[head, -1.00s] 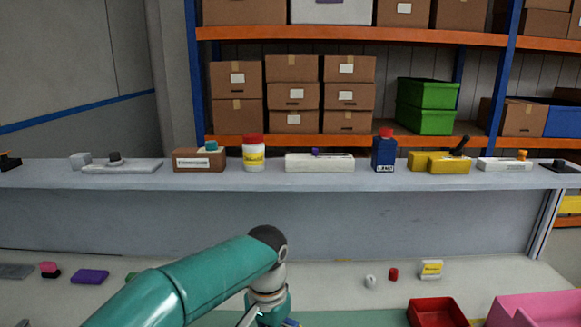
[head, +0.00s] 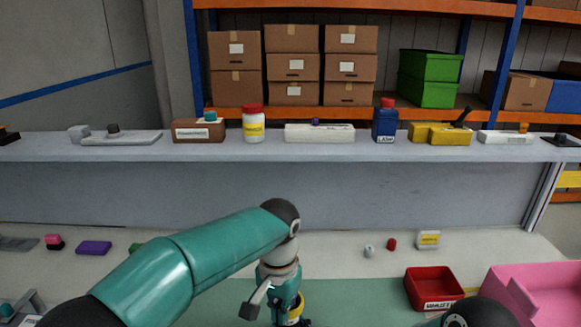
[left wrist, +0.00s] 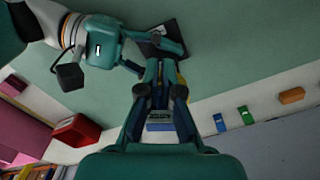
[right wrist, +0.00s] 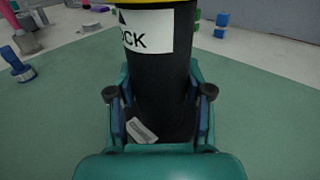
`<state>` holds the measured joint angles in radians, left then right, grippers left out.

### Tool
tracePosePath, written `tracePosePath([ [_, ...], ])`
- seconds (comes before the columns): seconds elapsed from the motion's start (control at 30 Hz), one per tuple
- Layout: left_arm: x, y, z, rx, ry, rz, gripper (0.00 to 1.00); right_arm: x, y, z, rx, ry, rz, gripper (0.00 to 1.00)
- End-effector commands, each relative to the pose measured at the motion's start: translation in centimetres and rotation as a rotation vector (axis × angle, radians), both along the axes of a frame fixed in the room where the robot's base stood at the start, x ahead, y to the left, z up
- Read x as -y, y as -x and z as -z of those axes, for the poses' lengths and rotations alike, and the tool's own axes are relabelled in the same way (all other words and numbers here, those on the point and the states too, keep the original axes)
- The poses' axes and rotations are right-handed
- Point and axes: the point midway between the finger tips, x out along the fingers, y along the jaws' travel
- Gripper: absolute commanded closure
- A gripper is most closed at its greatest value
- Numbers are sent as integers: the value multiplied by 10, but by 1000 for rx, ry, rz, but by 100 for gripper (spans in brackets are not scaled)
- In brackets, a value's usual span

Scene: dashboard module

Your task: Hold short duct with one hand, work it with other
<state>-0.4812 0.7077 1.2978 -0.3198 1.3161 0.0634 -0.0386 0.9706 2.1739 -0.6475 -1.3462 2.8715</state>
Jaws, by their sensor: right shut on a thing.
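The short duct (right wrist: 160,70) is a black upright cylinder with a white label ending in "OCK" and a yellow band (right wrist: 160,3) at its top in the right wrist view. My right gripper (right wrist: 160,105) is shut around its lower part. In the head view the yellow band (head: 296,308) shows beside my left gripper (head: 285,302), at the bottom middle. In the left wrist view my left gripper's fingers (left wrist: 160,68) are close together, near a black part of the duct (left wrist: 158,40) and my right gripper. Whether they touch it or hold anything is unclear.
A red bin (head: 434,288) and a pink bin (head: 535,292) stand at the right of the table. A purple block (head: 93,247) and other small parts lie at the left. A raised shelf (head: 290,150) with several items runs behind. The green mat (head: 350,295) has free room.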

Motion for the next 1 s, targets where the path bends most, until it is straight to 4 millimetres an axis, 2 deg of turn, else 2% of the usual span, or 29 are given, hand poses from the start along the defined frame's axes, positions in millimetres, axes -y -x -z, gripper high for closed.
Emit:
tracePosePath([
  [0.4,12,2,0,3,4,2,100,-2,2,1,-1,3,-6,100],
  [1.0,13,3,-1,7,5,1,100,-3,3,1,-2,4,-10,100],
])
